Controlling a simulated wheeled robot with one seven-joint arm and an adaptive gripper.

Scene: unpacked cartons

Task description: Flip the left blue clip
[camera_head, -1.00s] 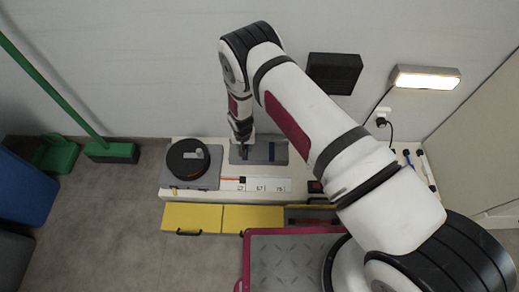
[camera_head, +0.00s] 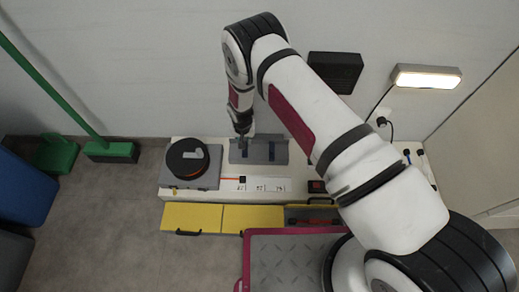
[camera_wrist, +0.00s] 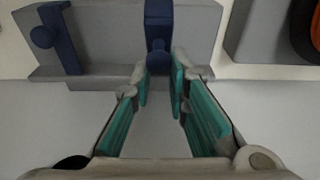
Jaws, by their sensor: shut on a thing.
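A grey block (camera_head: 260,157) against the wall carries two blue clips. The wrist view is turned about, so the left clip (camera_wrist: 158,28) shows there at top centre, with its round knob at its near end. The right clip (camera_head: 272,151) shows at the left of the wrist view (camera_wrist: 62,42), with a knob on its side. My gripper (camera_wrist: 161,75) has its teal-padded fingertips on either side of the left clip's knob and is shut on it. In the head view my gripper (camera_head: 243,136) comes down over the left clip and partly hides it.
A black round disc (camera_head: 188,158) on a grey base stands left of the block. A white label strip (camera_head: 262,185) and a red-and-black switch (camera_head: 317,187) lie in front. Yellow drawers (camera_head: 222,218) are below. The wall is close behind.

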